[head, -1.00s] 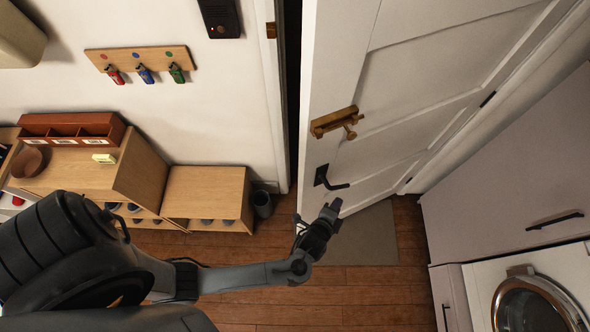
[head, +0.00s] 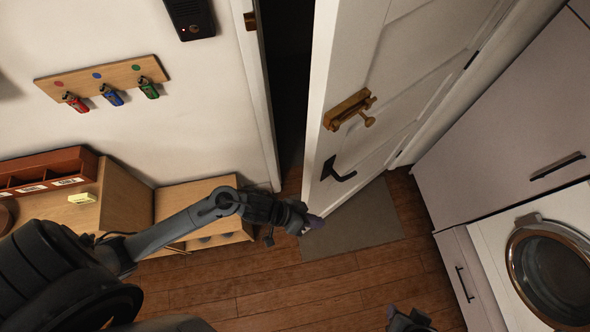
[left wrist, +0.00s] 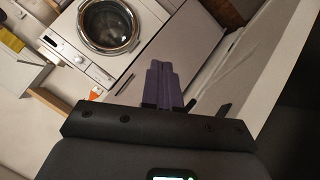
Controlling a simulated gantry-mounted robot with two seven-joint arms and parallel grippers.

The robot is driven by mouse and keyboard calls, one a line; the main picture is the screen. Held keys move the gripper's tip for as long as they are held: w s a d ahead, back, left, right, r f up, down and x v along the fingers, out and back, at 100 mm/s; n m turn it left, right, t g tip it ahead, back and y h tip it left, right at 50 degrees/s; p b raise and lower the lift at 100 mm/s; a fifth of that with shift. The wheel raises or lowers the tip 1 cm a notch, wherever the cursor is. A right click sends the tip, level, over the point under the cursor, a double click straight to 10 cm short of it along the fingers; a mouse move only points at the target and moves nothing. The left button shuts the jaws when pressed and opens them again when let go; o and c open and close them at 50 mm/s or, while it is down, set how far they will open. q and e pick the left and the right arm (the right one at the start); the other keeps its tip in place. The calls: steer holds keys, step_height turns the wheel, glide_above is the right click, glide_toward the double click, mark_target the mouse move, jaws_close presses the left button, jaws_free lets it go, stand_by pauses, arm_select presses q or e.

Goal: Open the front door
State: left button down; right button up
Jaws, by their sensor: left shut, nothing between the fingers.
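The white front door (head: 400,60) stands ajar, with a dark gap between its free edge and the frame. It carries a black lever handle (head: 338,170) and a brass latch (head: 350,108) above it. My left gripper (head: 314,222) is shut and empty, at the door's free edge below the handle; whether it touches the door I cannot tell. In the left wrist view its purplish fingers (left wrist: 162,85) are together, with a pale panel to their right. A dark part, seemingly my right gripper (head: 410,320), shows at the bottom edge, cut off.
A washing machine (head: 550,265) and grey cabinets (head: 500,130) stand on the right. A low wooden cabinet (head: 195,195) is by the left wall. A key rack (head: 103,80) hangs above. A grey mat (head: 355,228) lies by the door; the wooden floor in front is clear.

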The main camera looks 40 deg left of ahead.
arm_select(q)
steer(key=w+a+f+g+y+b, duration=0.15)
steer(key=w+a+b, duration=0.4)
steer(key=a, duration=0.65)
steer(key=w+a+f+g+y+b, duration=0.1)
steer(key=w+a+f+g+b, duration=0.15)
steer(key=w+a+b, duration=0.6)
steer(key=s+d+f+t+p, duration=0.1)
steer(key=d+f+p, duration=0.2)
steer(key=d+f, duration=0.3)
steer(key=shift+s+d+f+m, duration=0.15)
steer(key=shift+d+f+m, duration=0.2)
steer(key=shift+f, duration=0.45)
arm_select(e)
step_height(320, 180, down, 12)
steer(key=shift+s+a+r, duration=0.15)
steer(key=shift+a+r, duration=0.05)
steer(key=shift+a, duration=0.25)
arm_select(q)
steer(key=shift+h, duration=0.25)
